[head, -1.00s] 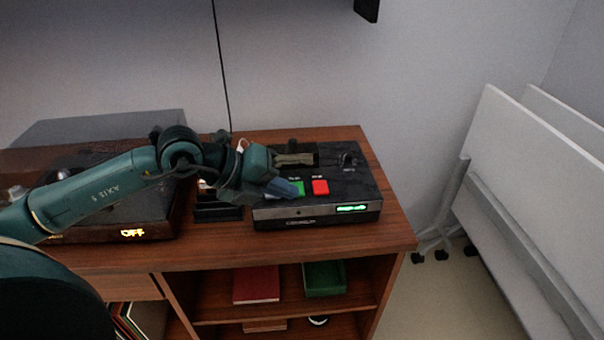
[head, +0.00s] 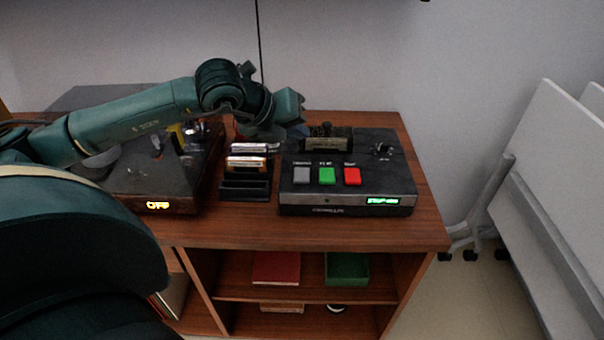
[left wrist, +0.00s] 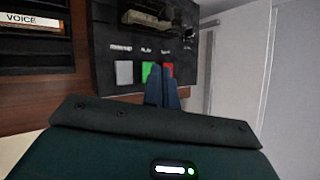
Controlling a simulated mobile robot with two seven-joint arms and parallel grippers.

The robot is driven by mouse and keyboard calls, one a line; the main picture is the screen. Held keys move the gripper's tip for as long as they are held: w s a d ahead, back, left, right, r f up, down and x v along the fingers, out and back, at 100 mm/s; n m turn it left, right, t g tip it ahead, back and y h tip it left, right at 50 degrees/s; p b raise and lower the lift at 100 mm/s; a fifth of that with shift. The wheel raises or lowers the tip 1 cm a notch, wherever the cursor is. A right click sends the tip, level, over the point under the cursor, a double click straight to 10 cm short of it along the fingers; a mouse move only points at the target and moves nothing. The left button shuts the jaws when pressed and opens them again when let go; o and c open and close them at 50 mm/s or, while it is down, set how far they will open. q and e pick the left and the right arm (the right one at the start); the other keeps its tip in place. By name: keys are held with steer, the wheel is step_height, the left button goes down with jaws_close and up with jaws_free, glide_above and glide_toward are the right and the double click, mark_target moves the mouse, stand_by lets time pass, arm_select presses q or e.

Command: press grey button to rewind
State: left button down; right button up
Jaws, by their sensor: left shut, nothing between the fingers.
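The black tape player (head: 345,185) sits on the right part of the wooden cabinet top. Its grey button (head: 302,176) is the leftmost of three, beside a green button (head: 327,176) and a red button (head: 352,176). The display (head: 382,201) glows green. My left gripper (head: 300,120) is above the player's back left, clear of the buttons. In the left wrist view its blue fingers (left wrist: 162,88) are together and empty, overlapping the green and red buttons from this angle. The grey button (left wrist: 124,72) shows unobstructed there. My right gripper is not in view.
A turntable (head: 130,180) with a glowing OFF sign stands at the left. A black rack (head: 246,186) holding cassettes stands between it and the player. Red and green boxes (head: 347,268) lie on the shelf below. White folded boards (head: 560,180) stand at the right.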

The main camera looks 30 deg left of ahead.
arm_select(q)
steer(key=b, duration=0.3)
glide_above(298, 176)
step_height(298, 176, down, 7)
steer(key=shift+s+r, duration=0.1)
steer(key=shift+r, duration=0.05)
steer(key=shift+f+b, duration=0.5)
steer(key=shift+b, duration=0.15)
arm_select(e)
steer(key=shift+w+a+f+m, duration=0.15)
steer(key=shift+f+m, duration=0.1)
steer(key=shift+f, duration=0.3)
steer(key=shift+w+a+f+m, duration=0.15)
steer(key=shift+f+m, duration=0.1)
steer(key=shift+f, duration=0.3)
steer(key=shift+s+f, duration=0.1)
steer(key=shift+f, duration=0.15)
arm_select(q)
steer(key=shift+f+b, duration=0.45)
steer(key=shift+b, duration=0.55)
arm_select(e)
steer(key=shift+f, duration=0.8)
